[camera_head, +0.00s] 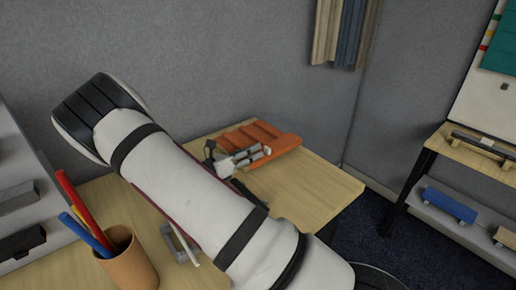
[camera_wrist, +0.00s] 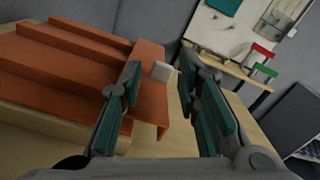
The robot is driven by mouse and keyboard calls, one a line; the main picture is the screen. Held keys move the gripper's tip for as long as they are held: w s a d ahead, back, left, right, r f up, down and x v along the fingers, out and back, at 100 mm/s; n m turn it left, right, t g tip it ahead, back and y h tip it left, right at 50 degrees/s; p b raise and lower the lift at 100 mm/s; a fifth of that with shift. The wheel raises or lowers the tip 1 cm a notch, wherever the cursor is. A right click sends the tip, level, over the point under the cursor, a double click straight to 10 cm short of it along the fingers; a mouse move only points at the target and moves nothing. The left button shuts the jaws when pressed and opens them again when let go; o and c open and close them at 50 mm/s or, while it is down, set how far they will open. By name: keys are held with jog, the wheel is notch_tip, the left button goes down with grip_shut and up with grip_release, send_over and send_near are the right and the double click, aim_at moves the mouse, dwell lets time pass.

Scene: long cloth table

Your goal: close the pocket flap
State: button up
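An orange ribbed piece (camera_head: 258,132), which I take to be the pocket, lies at the back of the wooden table. In the wrist view its raised ridges (camera_wrist: 75,42) run across the left side, and a smooth orange panel (camera_wrist: 150,100) with a turned-down near edge shows between my fingers. I cannot tell for sure if this panel is the flap. A small pale square (camera_wrist: 162,71) sits at the panel's right edge. My gripper (camera_wrist: 160,67) is open, with the panel's edge between its fingers. Contact is unclear. In the head view my gripper (camera_head: 262,154) is at the piece's near side.
A brown cup (camera_head: 130,262) with red and blue pens stands at the table's near left. A grey block (camera_head: 180,243) lies beside it, partly behind my arm. The table's right part (camera_head: 325,188) is clear. A second table (camera_head: 480,155) stands at right.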

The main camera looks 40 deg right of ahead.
jog(key=shift+a, duration=1.7)
jog(key=s+a+r+m+g+y, duration=0.35)
jog(key=s+r+m+y, duration=0.55)
jog(key=s+m, duration=0.4)
jog(key=s+a+r+m+t+y, duration=0.3)
jog(key=s+a+r+m+y, duration=0.1)
jog(key=s, duration=0.4)
jog(key=s+a+r+m+t+y, duration=0.4)
jog(key=s+a+r+m+y, duration=0.1)
jog(key=s+a, duration=0.3)
jog(key=shift+s+a+r+m, duration=0.35)
jog(key=shift+s+r+m, duration=0.05)
jog(key=shift+s, duration=0.05)
